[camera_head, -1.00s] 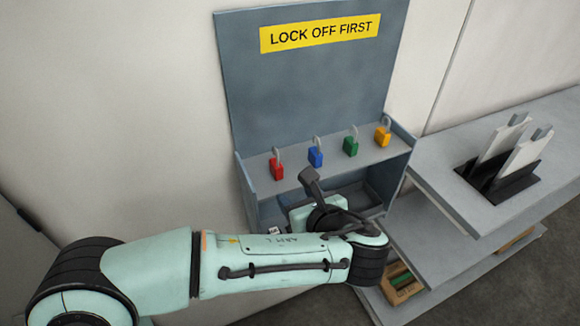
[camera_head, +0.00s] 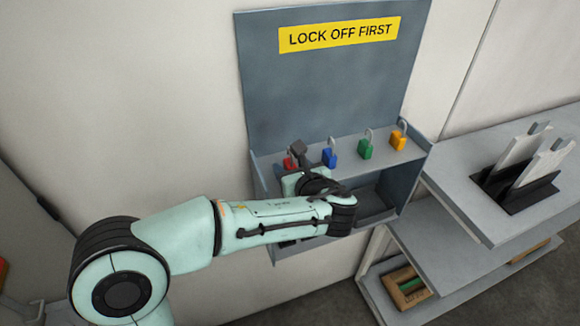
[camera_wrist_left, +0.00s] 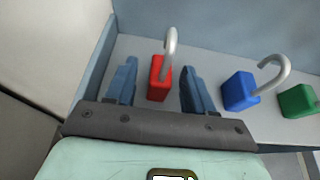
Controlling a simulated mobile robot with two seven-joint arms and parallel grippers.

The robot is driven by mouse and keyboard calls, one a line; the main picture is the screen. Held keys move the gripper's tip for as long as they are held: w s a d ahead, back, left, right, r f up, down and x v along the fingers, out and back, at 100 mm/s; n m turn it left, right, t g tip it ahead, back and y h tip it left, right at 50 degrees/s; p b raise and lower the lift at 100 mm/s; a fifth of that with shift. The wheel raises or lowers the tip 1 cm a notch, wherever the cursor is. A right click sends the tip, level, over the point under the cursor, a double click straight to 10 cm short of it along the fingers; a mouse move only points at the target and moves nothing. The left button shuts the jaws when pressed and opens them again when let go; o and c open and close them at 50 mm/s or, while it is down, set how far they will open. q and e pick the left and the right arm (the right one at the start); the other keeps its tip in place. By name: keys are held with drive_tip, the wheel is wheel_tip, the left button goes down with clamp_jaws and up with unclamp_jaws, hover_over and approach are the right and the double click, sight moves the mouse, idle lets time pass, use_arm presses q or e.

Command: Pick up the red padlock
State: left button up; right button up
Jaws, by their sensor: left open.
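The red padlock (camera_wrist_left: 159,80) stands upright on the grey shelf of the lock station, its silver shackle up, in the left wrist view. In the head view the red padlock (camera_head: 289,161) is mostly hidden behind my left gripper (camera_head: 297,158). In the left wrist view my left gripper (camera_wrist_left: 158,88) is open, with one blue-grey finger on each side of the red padlock. I see gaps between the fingers and the padlock; the fingers are not closed on it. My right gripper is not in view.
Blue (camera_head: 330,157), green (camera_head: 366,149) and yellow (camera_head: 398,140) padlocks stand in a row to the right on the same shelf (camera_head: 348,150). A back panel (camera_head: 320,90) with a yellow sign rises behind. A grey bench (camera_head: 465,205) with a black holder stands at the right.

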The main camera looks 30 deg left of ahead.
use_arm(q)
drive_tip(key=shift+w+a+f, duration=0.3)
drive_tip(key=shift+w+a, duration=0.15)
drive_tip(key=shift+a, duration=0.05)
clamp_jaws()
drive_tip(key=shift+r, duration=0.1)
wheel_tip(320, 180, up, 20)
drive_tip(key=p, duration=0.4)
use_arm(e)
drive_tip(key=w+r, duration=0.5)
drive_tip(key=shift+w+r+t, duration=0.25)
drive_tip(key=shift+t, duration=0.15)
